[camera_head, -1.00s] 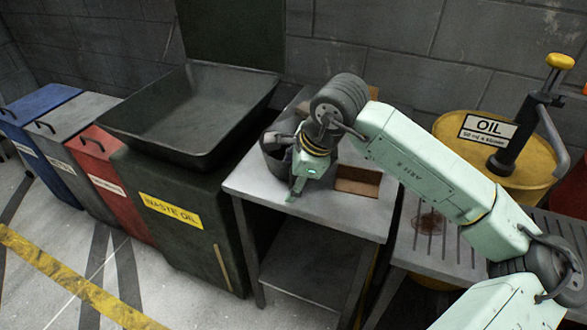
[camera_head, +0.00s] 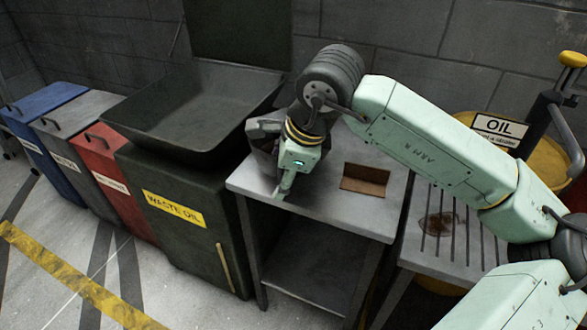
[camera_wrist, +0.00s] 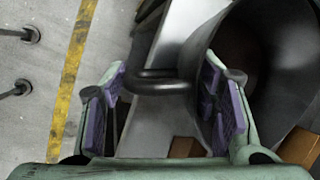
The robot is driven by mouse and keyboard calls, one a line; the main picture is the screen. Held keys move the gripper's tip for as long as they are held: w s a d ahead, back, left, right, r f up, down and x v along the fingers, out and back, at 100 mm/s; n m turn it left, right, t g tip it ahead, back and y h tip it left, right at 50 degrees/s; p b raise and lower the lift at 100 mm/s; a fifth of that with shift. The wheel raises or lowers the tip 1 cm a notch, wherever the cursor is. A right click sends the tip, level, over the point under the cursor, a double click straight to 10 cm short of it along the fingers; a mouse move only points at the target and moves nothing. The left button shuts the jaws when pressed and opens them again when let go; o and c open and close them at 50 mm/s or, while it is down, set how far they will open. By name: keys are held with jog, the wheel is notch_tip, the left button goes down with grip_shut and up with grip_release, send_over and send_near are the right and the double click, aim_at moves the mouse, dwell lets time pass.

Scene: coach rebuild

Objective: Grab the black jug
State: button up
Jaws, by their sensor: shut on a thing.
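The black jug (camera_head: 262,157) is at the back left of the small grey table, partly hidden behind my gripper (camera_head: 285,186). In the wrist view the jug's wide dark body (camera_wrist: 285,85) fills the right side. Its handle (camera_wrist: 150,82) reaches left between my two purple-padded fingers (camera_wrist: 165,85). My gripper is shut on the jug, with the right pad against or very close to its wall. I cannot tell whether the jug's base touches the table.
The small grey table (camera_head: 335,212) also holds an open brown box (camera_head: 365,180). The waste oil bin (camera_head: 180,230) with a black basin (camera_head: 190,110) stands close at left. An oil drum (camera_head: 540,160) and slatted bench (camera_head: 450,225) are at right. A wall stands behind.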

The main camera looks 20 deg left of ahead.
jog(key=s+a+r+b, duration=0.1)
jog(key=s+a+b, duration=0.1)
jog(key=s, duration=0.8)
jog(key=shift+s+a, duration=0.3)
jog(key=shift+a, duration=0.45)
jog(key=shift+s+a, duration=0.1)
jog(key=shift+a, duration=0.05)
